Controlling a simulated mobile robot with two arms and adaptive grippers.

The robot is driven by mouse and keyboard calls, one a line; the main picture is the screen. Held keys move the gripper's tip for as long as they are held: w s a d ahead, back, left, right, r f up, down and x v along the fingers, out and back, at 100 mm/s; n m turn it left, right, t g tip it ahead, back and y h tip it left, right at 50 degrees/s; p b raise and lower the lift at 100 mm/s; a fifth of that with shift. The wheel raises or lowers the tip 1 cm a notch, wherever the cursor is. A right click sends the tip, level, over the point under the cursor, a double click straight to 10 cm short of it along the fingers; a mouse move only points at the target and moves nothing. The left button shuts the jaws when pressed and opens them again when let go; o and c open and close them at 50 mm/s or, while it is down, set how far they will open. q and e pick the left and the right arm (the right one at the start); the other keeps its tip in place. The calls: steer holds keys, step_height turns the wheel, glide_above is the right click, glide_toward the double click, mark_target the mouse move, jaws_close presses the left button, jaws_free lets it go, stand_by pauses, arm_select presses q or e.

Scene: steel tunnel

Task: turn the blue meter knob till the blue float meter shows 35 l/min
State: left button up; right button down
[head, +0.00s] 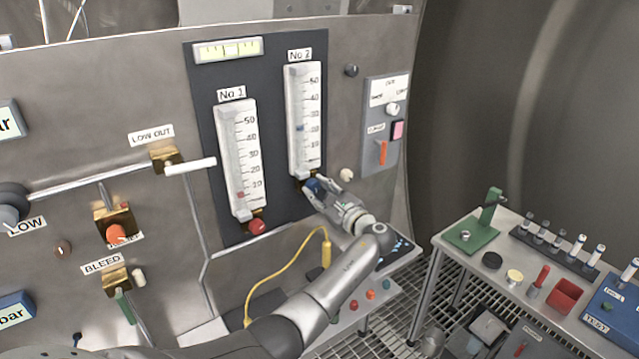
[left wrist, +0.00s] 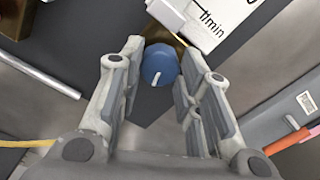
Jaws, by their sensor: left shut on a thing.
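The blue float meter, No 2 (head: 304,105), is a white upright scale on a dark panel. Its blue float (head: 300,128) stands near the 20 mark. The blue meter knob (head: 312,184) is at the foot of this meter, partly hidden by my fingers. In the left wrist view the knob (left wrist: 160,66) is round and blue with a white pointer mark, between my fingertips. My left gripper (head: 315,189) is shut on it; the left wrist view shows both fingers (left wrist: 159,75) on either side. My right gripper is not in view.
The No 1 meter (head: 238,160) with a red knob (head: 257,227) is left of it. A cream knob (head: 347,174) and a grey switch box (head: 385,125) are close on the right. A yellow cable (head: 290,262) hangs below. A cluttered bench (head: 470,243) stands at right.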

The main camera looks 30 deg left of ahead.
arm_select(q)
steer(key=shift+m+p, duration=0.7)
steer(key=shift+m, duration=0.3)
steer(key=shift+f, duration=0.1)
steer(key=o, duration=1.1)
steer(key=shift+c, duration=0.2)
steer(key=v, duration=1.2)
